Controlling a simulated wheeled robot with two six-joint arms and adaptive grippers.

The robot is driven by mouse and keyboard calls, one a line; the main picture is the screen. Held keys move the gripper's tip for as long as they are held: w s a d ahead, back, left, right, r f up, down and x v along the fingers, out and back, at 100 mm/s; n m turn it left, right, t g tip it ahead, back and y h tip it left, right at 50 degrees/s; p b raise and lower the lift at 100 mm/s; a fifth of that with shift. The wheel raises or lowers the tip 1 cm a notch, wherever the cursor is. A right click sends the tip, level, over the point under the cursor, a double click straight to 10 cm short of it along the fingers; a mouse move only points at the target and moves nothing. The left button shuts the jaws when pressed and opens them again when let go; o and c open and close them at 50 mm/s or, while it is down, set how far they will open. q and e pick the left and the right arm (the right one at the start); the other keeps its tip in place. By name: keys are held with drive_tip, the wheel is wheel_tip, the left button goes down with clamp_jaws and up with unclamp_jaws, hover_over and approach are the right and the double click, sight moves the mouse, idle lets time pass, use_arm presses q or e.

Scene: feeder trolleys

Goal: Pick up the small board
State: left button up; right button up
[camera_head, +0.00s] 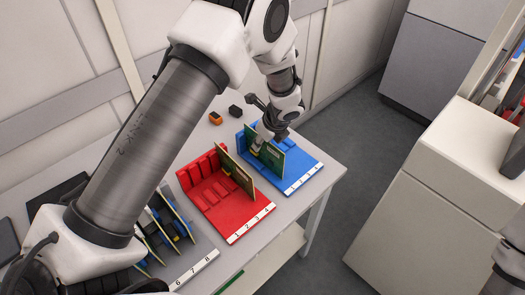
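A small green board (270,157) stands upright in the blue rack (302,178), towards its left side. My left gripper (264,136) is right at the board's upper edge, reaching down from above and behind. Its fingers are small and partly hidden by the board and the wrist, so I cannot tell whether they are closed on it. Another green-brown board (235,170) stands upright in the red rack (222,212), just left of the blue one. My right gripper is out of view; only part of my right arm shows at the lower right edge.
A dark rack with several boards (168,232) stands at the lower left, partly behind my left arm. An orange block (215,118) and a black block (235,111) lie on the table behind the racks. A white cabinet (430,205) stands right, across open floor (345,130).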

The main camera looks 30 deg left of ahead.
use_arm(q)
drive_tip(key=shift+s+d, duration=0.1)
clamp_jaws()
idle(0.4)
wheel_tip(320, 180, up, 18)
drive_tip(key=shift+r+b, duration=0.25)
drive_tip(key=shift+b, duration=0.15)
